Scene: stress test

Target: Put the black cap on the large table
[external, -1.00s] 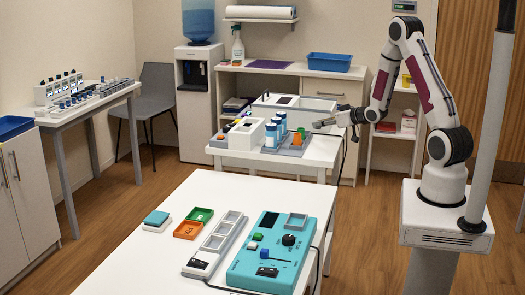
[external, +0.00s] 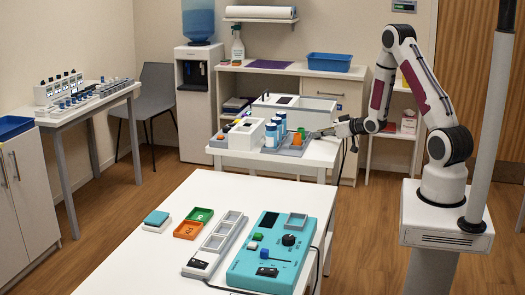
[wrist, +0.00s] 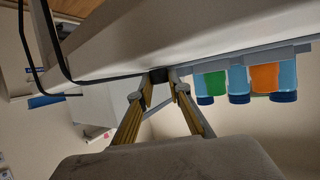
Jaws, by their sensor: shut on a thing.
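My gripper (external: 318,133) is at the right edge of the small back table, beside the grey rack with the vials. In the wrist view, the fingertips of my gripper (wrist: 160,82) are closed together on a small black thing, which looks like the black cap (wrist: 158,74). The cap is too small to make out in the external view. The large white table (external: 135,262) stands in front, apart from the gripper.
The rack (external: 287,149) holds blue-capped vials (external: 271,136) and an orange one (external: 297,140).

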